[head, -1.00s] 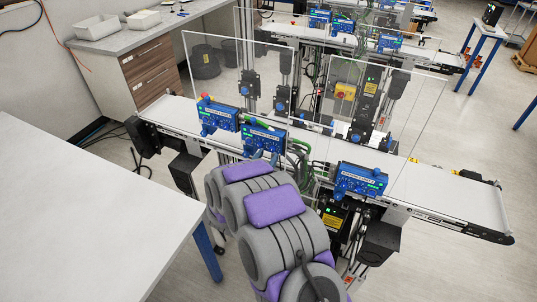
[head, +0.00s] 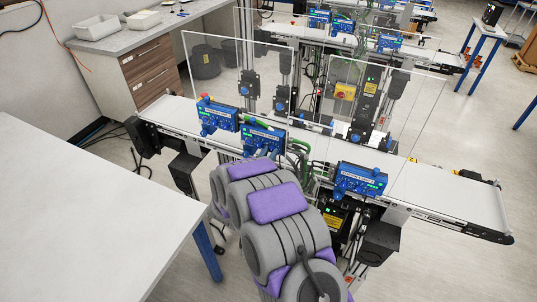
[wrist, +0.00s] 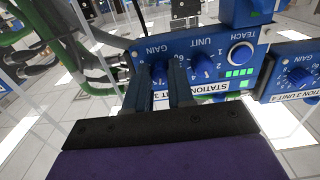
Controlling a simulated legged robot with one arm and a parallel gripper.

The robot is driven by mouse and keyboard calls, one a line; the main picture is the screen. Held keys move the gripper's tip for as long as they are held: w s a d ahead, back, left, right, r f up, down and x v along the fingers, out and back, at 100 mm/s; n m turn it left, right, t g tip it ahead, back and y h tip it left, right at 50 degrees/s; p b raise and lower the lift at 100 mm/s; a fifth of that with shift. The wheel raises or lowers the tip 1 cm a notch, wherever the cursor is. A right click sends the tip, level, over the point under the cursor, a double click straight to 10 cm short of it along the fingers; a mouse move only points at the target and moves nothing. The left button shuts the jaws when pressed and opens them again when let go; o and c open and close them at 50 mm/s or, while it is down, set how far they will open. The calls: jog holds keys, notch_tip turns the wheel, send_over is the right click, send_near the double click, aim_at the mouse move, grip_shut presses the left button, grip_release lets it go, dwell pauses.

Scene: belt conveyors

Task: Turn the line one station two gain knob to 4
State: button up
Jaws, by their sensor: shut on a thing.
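My gripper (wrist: 160,68) is at the blue control box (wrist: 222,62) in the wrist view, with its two dark fingers on either side of the gain knob (wrist: 160,76). It is shut on that knob. The fingers cover most of the knob and its scale, so I cannot read its setting. The unit knob (wrist: 205,66) sits just right of the fingers, uncovered. The box's station label (wrist: 215,89) is partly hidden by a finger. In the head view my arm reaches to the middle blue box (head: 263,140) on the nearest conveyor.
Another blue box (head: 219,116) is left of it and one (head: 360,180) to the right. Clear panels (head: 237,75) stand behind the nearest conveyor belt (head: 450,193). Green cables (wrist: 95,72) hang left of the fingers. A white table (head: 80,210) fills the left foreground.

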jog(key=shift+a+r, duration=0.1)
grip_shut()
jog(key=shift+r+n+p, duration=0.1)
jog(key=shift+n+p, duration=0.5)
jog(key=shift+p, duration=0.5)
jog(key=shift+n+p, duration=0.7)
jog(key=shift+p, duration=0.1)
jog(key=o, duration=0.8)
grip_release()
jog(key=shift+a+f, duration=0.15)
jog(key=shift+f, duration=0.05)
jog(key=shift+o, duration=0.2)
jog(key=b+v, duration=0.1)
jog(key=v, duration=1.6)
